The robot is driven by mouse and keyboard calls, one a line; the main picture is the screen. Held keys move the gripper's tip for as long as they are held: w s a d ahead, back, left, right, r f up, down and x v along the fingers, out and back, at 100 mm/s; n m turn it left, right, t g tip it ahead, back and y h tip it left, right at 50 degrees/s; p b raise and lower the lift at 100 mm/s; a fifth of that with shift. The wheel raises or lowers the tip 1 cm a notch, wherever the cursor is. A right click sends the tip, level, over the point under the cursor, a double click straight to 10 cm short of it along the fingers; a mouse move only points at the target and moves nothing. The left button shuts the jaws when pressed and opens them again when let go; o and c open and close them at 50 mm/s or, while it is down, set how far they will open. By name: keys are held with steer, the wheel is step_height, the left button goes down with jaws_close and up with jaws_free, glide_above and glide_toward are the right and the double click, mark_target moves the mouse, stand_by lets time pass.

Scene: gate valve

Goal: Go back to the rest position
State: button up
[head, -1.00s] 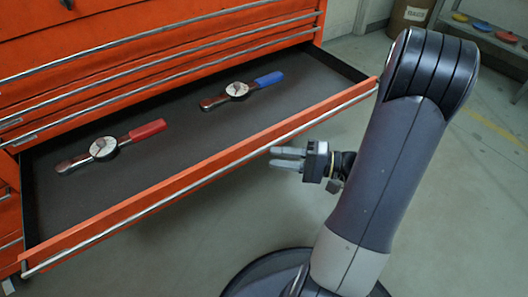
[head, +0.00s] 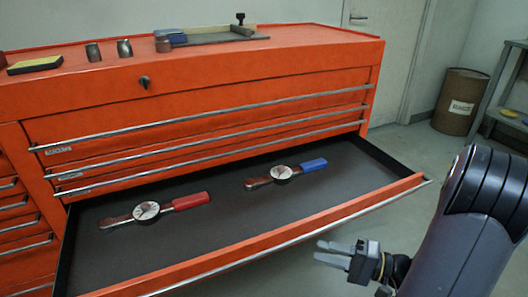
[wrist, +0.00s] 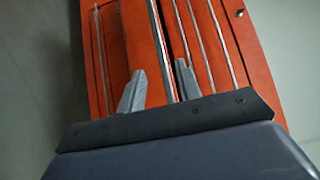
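My gripper (head: 319,250) is in front of the open drawer (head: 335,207), near its right end, with its fingers pointing left. It also shows in the wrist view (wrist: 160,70), where the two grey fingers stand apart with nothing between them. It looks clear of the drawer front, though the exact gap is hard to tell. In the drawer lie a gauge tool with a red handle (head: 150,210) on the left and one with a blue handle (head: 283,173) on the right.
The orange tool cabinet (head: 200,100) carries a yellow-topped block (head: 35,65), small metal parts and a tray (head: 220,36) on top. A brown barrel (head: 460,103) and a shelf (head: 508,115) stand at the back right. Floor is free between cabinet and barrel.

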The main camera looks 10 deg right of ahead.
mark_target(293, 244)
steer(key=b+x, duration=0.1)
steer(key=x, duration=0.8)
steer(key=shift+b, duration=0.4)
steer(key=shift+w, duration=0.15)
steer(key=shift+a, duration=0.1)
